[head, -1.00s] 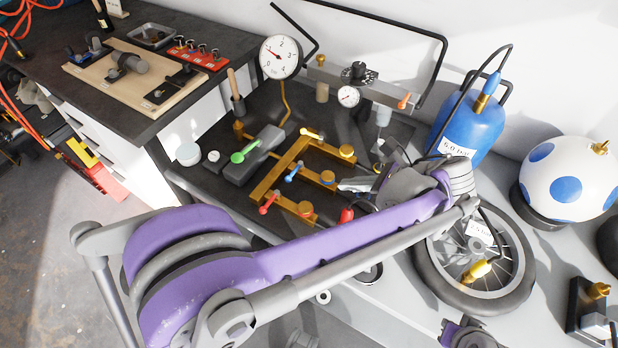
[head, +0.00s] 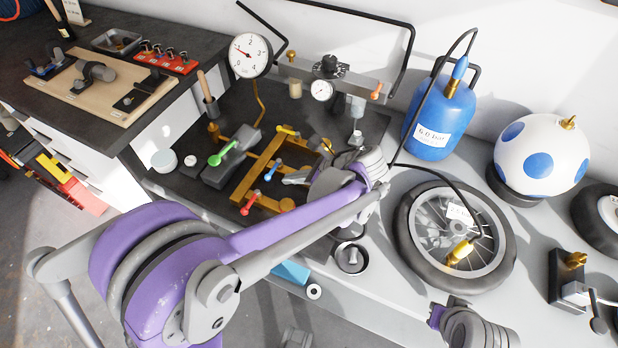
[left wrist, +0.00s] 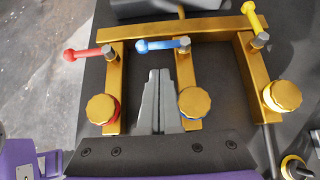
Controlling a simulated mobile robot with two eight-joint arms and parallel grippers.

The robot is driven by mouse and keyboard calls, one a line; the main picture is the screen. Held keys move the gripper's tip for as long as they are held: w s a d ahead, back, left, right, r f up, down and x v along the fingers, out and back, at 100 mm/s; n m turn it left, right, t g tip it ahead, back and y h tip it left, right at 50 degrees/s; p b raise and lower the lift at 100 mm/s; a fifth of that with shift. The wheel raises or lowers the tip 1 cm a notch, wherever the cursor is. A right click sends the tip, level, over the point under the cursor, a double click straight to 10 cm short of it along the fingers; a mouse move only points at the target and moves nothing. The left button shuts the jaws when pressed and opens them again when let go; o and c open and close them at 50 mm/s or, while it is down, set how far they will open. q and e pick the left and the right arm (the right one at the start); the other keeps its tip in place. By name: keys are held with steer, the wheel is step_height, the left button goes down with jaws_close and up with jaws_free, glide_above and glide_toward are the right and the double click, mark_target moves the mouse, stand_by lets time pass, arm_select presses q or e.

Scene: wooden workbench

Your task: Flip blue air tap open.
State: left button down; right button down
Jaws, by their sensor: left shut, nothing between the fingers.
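The blue air tap (head: 272,171) is a lever on the middle branch of a brass manifold (head: 262,157). In the left wrist view the blue lever (left wrist: 160,44) points left from its pivot, across its branch. My left gripper (head: 288,180) is shut and empty, just right of the blue tap in the head view. In the left wrist view its fingertips (left wrist: 160,73) are just below the blue lever, left of the middle branch, with a small gap showing. A brass knob with a blue ring (left wrist: 194,103) sits on the same branch.
The red tap lever (left wrist: 88,52) also points left across its branch. The yellow lever (left wrist: 250,15) lies roughly along its branch. A green lever (head: 222,153) sits on a grey block. Gauges (head: 250,55), a blue tank (head: 440,118) and a wheel (head: 455,238) stand around.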

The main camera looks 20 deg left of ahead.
mark_target(273, 170)
arm_select(q)
steer(key=shift+w+a+r, duration=0.1)
steer(key=shift+a+r, duration=0.05)
steer(key=shift+a, duration=0.4)
steer(key=shift+a+r, duration=0.1)
steer(key=shift+a, duration=0.45)
arm_select(e)
steer(key=shift+r, duration=0.2)
